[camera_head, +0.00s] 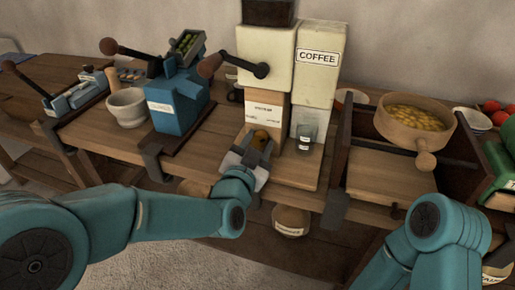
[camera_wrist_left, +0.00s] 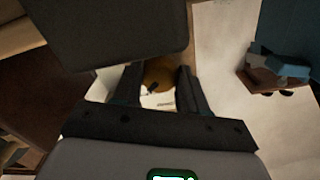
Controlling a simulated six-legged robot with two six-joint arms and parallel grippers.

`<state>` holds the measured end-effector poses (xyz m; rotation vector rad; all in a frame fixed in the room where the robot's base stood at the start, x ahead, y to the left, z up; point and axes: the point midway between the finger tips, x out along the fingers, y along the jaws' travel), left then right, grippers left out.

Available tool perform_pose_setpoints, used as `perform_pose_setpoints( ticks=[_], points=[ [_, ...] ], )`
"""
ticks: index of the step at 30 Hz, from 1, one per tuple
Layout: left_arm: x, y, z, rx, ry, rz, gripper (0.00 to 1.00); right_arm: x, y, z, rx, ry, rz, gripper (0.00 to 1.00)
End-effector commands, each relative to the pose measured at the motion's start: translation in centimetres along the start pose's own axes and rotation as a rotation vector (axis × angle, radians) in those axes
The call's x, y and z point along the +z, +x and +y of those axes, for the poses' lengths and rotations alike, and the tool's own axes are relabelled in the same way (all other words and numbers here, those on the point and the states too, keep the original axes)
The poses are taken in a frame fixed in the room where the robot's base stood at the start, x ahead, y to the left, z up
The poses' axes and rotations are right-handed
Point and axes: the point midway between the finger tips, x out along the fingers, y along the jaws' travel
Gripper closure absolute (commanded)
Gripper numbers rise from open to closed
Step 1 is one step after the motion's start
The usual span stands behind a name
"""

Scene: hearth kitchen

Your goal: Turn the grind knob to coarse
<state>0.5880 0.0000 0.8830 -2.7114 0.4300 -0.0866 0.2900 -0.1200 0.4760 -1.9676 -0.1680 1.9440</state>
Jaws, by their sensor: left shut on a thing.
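The coffee grinder (camera_head: 264,58) is a cream tower with a wooden lower front and a side crank, beside a box marked COFFEE (camera_head: 318,58). The grind knob (camera_head: 260,138) is a small round, yellow-brown piece low on its front. My left gripper (camera_head: 257,145) is shut on it. In the left wrist view the knob (camera_wrist_left: 158,72) sits between the two dark fingers (camera_wrist_left: 155,90), with a pale lettered plate (camera_wrist_left: 160,101) just below. The lettering and the knob's setting are too small to read. My right arm shows at lower right, but its gripper is out of view.
A blue machine (camera_head: 180,103) and a pale mortar (camera_head: 127,107) stand left of the grinder. A small glass jar (camera_head: 306,135) stands right of the knob. A wooden pan (camera_head: 416,117) of yellow pieces stands farther right. A bowl (camera_head: 291,221) sits below the counter.

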Motion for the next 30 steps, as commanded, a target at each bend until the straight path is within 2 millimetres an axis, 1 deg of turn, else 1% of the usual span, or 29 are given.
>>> perform_pose_setpoints(
  ticks=[4, 10, 25, 26, 27, 28, 30],
  points=[
    [0.02, 0.0, -0.03, -0.001, 0.068, 0.001, 0.88, -0.01, 0.37, 0.14, 0.0, 0.0, 0.0, 1.0],
    [-0.03, 0.01, -0.06, -0.002, 0.121, 0.001, 0.88, -0.01, 0.53, 0.19, 0.0, 0.0, 0.0, 1.0],
    [-0.08, 0.02, -0.07, -0.001, 0.14, 0.001, 0.88, -0.01, 0.56, 0.2, 0.0, 0.0, 0.0, 1.0],
    [-0.08, 0.02, -0.07, -0.001, 0.14, 0.001, 0.55, -0.01, 0.56, 0.2, 0.0, 0.0, 0.0, 1.0],
    [-0.08, 0.02, -0.07, -0.001, 0.14, 0.001, 0.42, -0.01, 0.56, 0.2, 0.0, 0.0, 0.0, 1.0],
    [-0.08, 0.02, -0.07, -0.001, 0.14, 0.001, 0.33, -0.01, 0.56, 0.2, 0.0, 0.0, 0.0, 1.0],
    [-0.07, 0.01, -0.06, -0.001, 0.139, 0.001, 0.33, -0.01, 0.56, 0.2, 0.0, 0.0, 0.0, 1.0]
  ],
)
